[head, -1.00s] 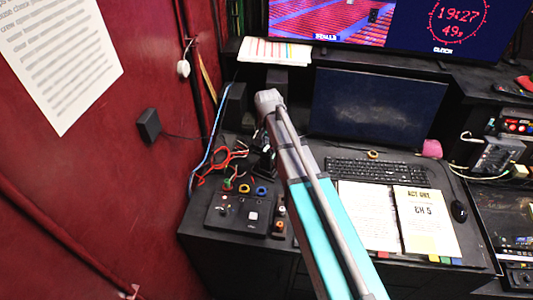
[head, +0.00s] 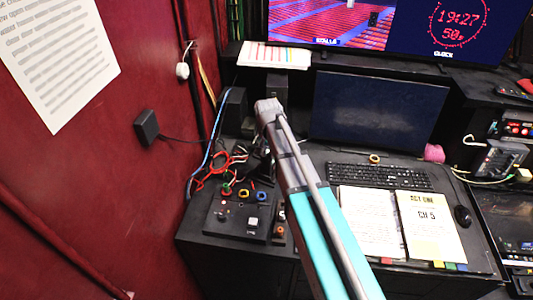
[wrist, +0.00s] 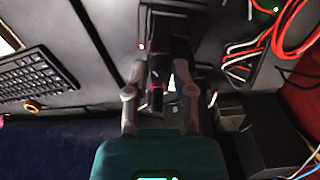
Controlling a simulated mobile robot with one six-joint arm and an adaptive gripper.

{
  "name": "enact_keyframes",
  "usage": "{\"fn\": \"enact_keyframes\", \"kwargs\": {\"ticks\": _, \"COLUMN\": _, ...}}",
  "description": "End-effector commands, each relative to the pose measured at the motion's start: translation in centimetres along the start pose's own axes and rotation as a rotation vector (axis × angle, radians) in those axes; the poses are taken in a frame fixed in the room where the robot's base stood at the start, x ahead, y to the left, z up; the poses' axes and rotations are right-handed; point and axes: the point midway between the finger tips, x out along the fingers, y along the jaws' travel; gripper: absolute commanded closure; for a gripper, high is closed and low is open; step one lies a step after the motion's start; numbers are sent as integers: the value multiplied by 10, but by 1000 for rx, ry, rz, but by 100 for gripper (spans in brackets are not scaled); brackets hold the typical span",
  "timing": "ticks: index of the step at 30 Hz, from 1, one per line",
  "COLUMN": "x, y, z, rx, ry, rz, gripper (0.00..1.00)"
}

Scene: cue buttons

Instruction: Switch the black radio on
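A dark upright device (head: 259,160), which may be the black radio, stands on the desk behind the control panel, partly covered by my arm in the head view. In the wrist view a black boxy thing (wrist: 168,22) lies just beyond my fingers, with a small pinkish light beside it; I cannot tell its switch. My gripper (wrist: 165,75) points down at it, with the two grey finger links on either side and the tips lost in shadow. A small pale patch shows between them. Contact cannot be told, nor whether the fingers are fully closed.
Red and white cables (wrist: 290,35) lie beside the gripper, and a black box (wrist: 265,130) stands near. A control panel with several knobs (head: 236,213) is at the desk's front left. A keyboard (head: 380,176), monitor (head: 375,108) and open script (head: 430,225) are on the right.

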Motion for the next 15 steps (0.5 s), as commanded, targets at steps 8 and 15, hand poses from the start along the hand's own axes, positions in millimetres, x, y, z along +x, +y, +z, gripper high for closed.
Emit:
{"fn": "enact_keyframes", "kwargs": {"ticks": 8, "x": 0, "y": -14, "z": 3, "rx": -5, "ry": 0, "rz": 0, "gripper": 100}}
{"fn": "enact_keyframes", "kwargs": {"ticks": 15, "x": 0, "y": -3, "z": 1, "rx": 4, "ry": 0, "rz": -1, "gripper": 100}}
